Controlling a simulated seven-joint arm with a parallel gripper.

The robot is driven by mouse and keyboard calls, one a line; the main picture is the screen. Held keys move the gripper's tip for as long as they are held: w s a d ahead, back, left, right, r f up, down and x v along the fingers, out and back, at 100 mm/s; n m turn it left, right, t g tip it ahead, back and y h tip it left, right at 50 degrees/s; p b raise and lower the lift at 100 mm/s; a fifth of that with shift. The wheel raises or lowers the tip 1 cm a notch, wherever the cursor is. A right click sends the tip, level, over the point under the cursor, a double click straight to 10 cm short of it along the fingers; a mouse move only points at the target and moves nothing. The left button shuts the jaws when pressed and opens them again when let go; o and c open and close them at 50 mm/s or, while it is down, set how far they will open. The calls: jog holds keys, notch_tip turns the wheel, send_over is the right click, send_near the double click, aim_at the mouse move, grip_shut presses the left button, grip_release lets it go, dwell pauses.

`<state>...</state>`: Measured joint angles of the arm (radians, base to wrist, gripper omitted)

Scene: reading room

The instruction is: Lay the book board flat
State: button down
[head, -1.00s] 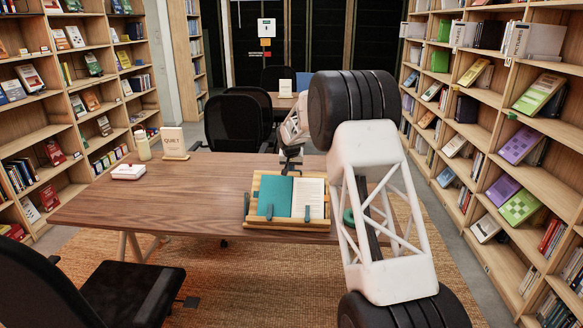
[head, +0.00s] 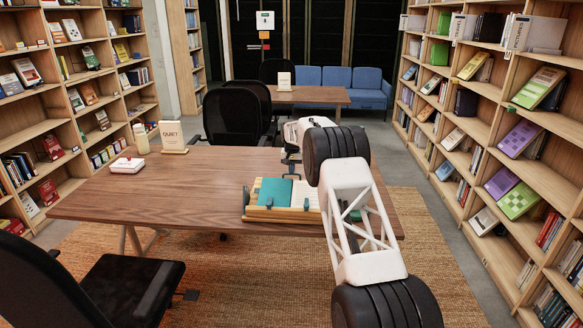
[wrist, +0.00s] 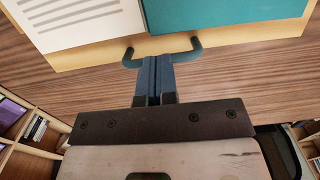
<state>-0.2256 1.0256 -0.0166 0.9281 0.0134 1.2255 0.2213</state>
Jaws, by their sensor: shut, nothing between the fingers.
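The book board (head: 268,213) is a light wooden stand on the desk with an open book on it. The book has a teal left page (head: 275,191) and a printed right page. The board leans at a low angle; I cannot tell whether it is fully flat. My gripper (wrist: 153,62) is shut and empty at the board's far edge. In the wrist view its fingers overlap a teal handle (wrist: 194,46) on that edge; I cannot tell if they touch it. My arm hides the board's right end in the head view.
The wooden desk (head: 150,196) is mostly clear. A white box (head: 126,165), a cream bottle (head: 141,139) and a QUIET sign (head: 172,137) stand at its left. A black chair (head: 232,120) is behind it. Bookshelves line both sides.

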jog(key=shift+w+f+g, duration=0.25)
jog(key=shift+f, duration=0.3)
jog(key=shift+w+f+g, duration=0.2)
jog(key=shift+f+g, duration=0.05)
jog(key=shift+f, duration=0.3)
jog(key=shift+w+f, duration=0.3)
jog(key=shift+f, duration=1.6)
jog(key=shift+d+r, duration=0.1)
notch_tip(320, 180, up, 16)
jog(key=w, duration=0.3)
jog(key=shift+s, duration=0.1)
